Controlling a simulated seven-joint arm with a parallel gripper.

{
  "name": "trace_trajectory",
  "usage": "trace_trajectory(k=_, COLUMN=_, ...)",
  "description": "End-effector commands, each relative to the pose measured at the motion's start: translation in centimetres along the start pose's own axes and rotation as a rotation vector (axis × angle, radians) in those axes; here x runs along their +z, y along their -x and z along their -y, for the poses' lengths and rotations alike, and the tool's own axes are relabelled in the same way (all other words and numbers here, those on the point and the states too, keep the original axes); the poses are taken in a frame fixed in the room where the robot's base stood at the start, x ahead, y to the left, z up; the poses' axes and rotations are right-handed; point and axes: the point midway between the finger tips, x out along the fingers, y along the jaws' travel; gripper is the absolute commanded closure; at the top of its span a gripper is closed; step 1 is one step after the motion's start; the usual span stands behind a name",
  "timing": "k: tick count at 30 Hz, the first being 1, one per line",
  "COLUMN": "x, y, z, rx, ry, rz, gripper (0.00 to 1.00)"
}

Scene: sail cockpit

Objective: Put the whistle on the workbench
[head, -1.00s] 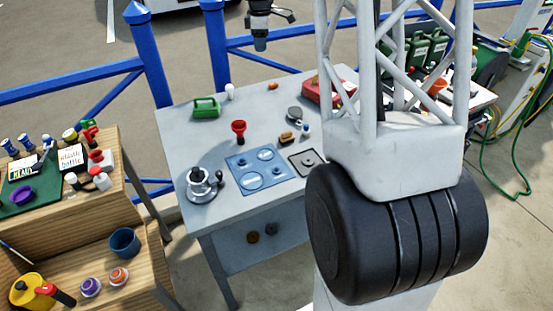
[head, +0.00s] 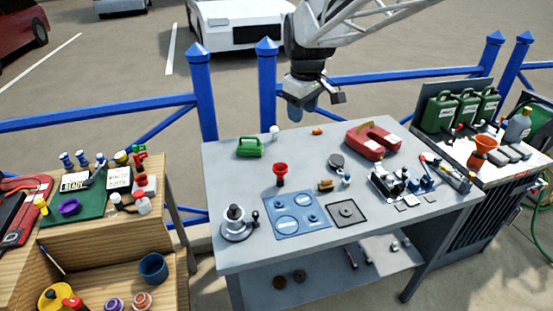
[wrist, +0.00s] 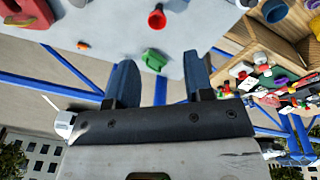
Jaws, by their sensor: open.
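I cannot pick out the whistle for certain; a small orange item (head: 317,131) near the back edge of the grey metal workbench (head: 235,165) may be it, and a similar orange spot (wrist: 83,45) shows in the wrist view. My gripper (head: 314,103) hangs just beyond the workbench's back edge, above the orange item in the picture. In the wrist view my gripper (wrist: 160,62) has its two blue fingers apart with nothing between them. A green block-like item (wrist: 154,60) lies beyond the fingertips.
The workbench holds a green item (head: 250,147), red funnel (head: 279,174), winch (head: 236,222), blue panel (head: 292,228) and red horseshoe-shaped item (head: 372,139). A cluttered wooden bench (head: 120,235) stands left. Green cans (head: 468,107) stand right. Blue railings (head: 266,95) run behind.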

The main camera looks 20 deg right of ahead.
Motion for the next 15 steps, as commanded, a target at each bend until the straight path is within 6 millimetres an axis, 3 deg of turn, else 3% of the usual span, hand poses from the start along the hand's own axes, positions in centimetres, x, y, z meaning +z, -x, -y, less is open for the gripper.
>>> trace_trajectory(k=3, x=2.2, y=0.5, z=2.8, rx=0.005, ry=-0.063, rz=-0.011, gripper=0.52)
trace_trajectory(k=15, x=9.7, y=0.4, z=11.1, rx=0.014, ry=-0.292, rz=-0.044, gripper=0.52)
